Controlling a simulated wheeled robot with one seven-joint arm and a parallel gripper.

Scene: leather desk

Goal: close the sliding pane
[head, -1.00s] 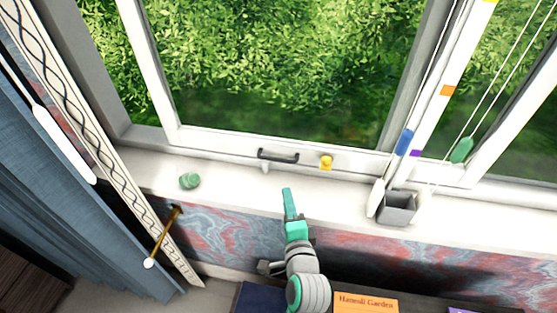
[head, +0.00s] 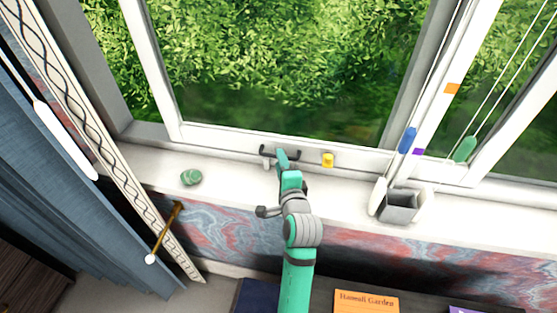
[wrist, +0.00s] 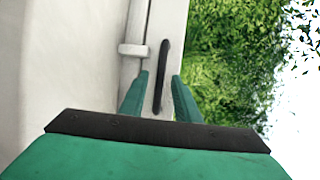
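The sliding pane (head: 225,138) has a white frame around clear glass. A gap showing greenery lies between its left stile and the outer window frame. A dark bar handle (head: 293,152) is on its bottom rail, and a yellow piece (head: 328,160) sits to the right of it. My gripper (head: 283,155) is at the handle in the head view and hides part of it. In the wrist view, my gripper's two green fingers (wrist: 160,74) are apart. The dark handle (wrist: 162,62) shows between and beyond them; I cannot tell whether they touch it.
A green stone-like object (head: 191,177) lies on the white sill (head: 240,188) to the left. A grey square cup (head: 402,206) stands on the sill to the right, near blind cords with a blue tassel (head: 407,140). A patterned strip and blue curtain (head: 60,190) hang at the left.

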